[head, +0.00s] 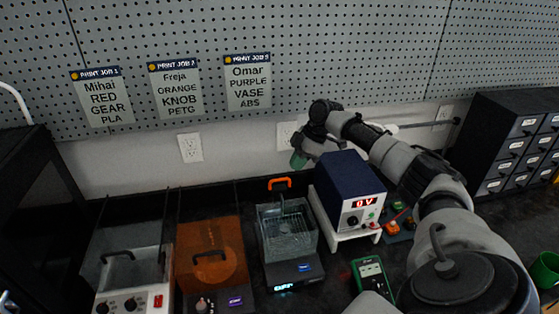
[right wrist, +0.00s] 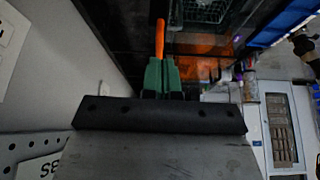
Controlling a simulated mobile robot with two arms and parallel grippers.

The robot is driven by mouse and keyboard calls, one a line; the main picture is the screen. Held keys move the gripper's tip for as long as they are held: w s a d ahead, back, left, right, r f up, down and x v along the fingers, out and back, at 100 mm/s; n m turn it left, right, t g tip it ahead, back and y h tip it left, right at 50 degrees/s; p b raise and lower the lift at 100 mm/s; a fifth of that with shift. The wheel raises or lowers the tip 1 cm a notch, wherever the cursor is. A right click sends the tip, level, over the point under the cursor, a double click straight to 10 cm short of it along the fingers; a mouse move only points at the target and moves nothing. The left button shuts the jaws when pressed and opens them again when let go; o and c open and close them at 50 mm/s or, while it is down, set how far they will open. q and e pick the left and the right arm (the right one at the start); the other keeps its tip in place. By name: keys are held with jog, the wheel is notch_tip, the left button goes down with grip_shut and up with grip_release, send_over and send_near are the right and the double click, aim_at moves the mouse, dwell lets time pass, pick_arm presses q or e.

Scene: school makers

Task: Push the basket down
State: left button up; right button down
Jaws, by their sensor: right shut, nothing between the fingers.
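The wire basket (head: 288,228) sits in a clear-walled bath with a dark front and a lit display (head: 292,274). Its orange handle (head: 279,183) stands up at the back of the bath. My right gripper (head: 298,160) is above and slightly right of the handle, behind the blue power supply. Its green fingers (right wrist: 160,76) are shut and empty in the right wrist view. There, the orange handle (right wrist: 160,38) shows just beyond the fingertips; I cannot tell whether they touch. The basket's mesh (right wrist: 203,11) shows at the top. My left gripper is not in view.
The blue power supply (head: 348,190) stands on a white stand right of the bath, beneath my right arm. An orange-lidded machine (head: 211,258) is at its left. A green multimeter (head: 371,279) lies in front. The pegboard wall (head: 330,50) is close behind.

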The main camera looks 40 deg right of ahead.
jog(key=b+v, duration=0.2)
jog(key=v, duration=0.7)
jog(key=shift+s+r, duration=0.15)
jog(key=shift+s, duration=0.05)
jog(key=shift+d, duration=0.1)
